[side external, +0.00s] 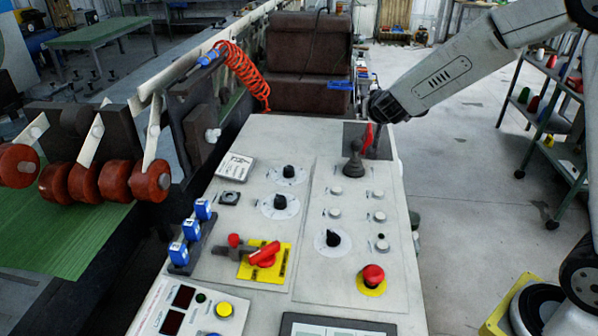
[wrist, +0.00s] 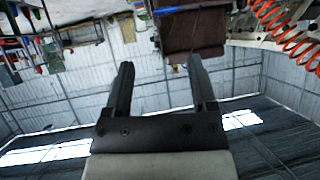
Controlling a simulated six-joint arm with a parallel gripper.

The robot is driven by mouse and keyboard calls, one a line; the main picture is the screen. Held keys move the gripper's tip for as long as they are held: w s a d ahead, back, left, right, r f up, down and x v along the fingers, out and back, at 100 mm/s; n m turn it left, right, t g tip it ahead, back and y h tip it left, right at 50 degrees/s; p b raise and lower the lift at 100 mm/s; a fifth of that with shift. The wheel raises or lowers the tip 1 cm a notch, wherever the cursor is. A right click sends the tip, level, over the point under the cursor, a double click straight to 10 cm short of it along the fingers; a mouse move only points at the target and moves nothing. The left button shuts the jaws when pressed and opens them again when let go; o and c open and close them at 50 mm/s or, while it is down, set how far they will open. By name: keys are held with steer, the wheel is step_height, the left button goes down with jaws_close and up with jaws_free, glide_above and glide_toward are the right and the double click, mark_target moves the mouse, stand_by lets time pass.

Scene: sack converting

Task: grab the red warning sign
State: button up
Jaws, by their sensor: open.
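A narrow upright red piece, apparently the red warning sign (side external: 369,135) seen nearly edge-on, stands at the far end of the pale control panel (side external: 308,235), beside a black lever. No writing can be read on it. My gripper (wrist: 160,62) is open in the wrist view, its two dark fingers apart with nothing held between them. In the side view my dark wrist is just above and behind the red piece; the fingers cannot be made out clearly there. The red piece is not seen in the wrist view.
The black lever (side external: 353,160) stands close in front of the red piece. A red emergency button (side external: 372,275) and a red handle (side external: 264,254) on a yellow plate are nearer. A brown seat (side external: 311,60) and an orange coiled hose (side external: 243,70) are behind.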

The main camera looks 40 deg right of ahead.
steer(key=d+h, duration=0.1)
steer(key=d, duration=0.1)
steer(key=m+g, duration=0.1)
glide_toward(370, 131)
steer(key=shift+f+h, duration=0.15)
steer(key=shift+h, duration=0.25)
steer(key=shift+x, duration=3.4)
steer(key=shift+x, duration=2.6)
steer(key=shift+w+a, duration=0.1)
jaws_close()
